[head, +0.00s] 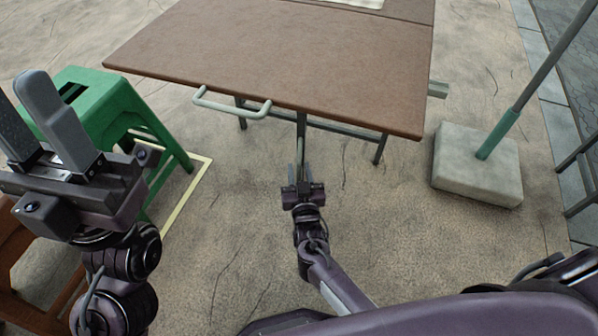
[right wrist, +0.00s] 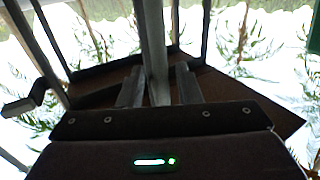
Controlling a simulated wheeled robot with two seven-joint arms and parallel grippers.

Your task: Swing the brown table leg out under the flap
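The brown flap (head: 280,55) of the table is level, with a pale handle (head: 232,106) on its front edge. A slim leg (head: 301,132) stands under the flap near its front edge; it looks grey rather than brown. My right gripper (head: 300,176) is low under the front edge, at this leg. In the right wrist view a grey post (right wrist: 155,55) runs between my right fingers (right wrist: 158,85), with narrow gaps seen beside it, so the gripper looks open around it. My left gripper (head: 27,100) is open and empty at the left, raised.
A green stool (head: 108,110) stands left of the table, behind my left gripper. A concrete block (head: 478,175) with a slanted green and grey pole is at the right. Another leg (head: 380,150) stands under the flap's right side. The floor in front is clear around my right arm.

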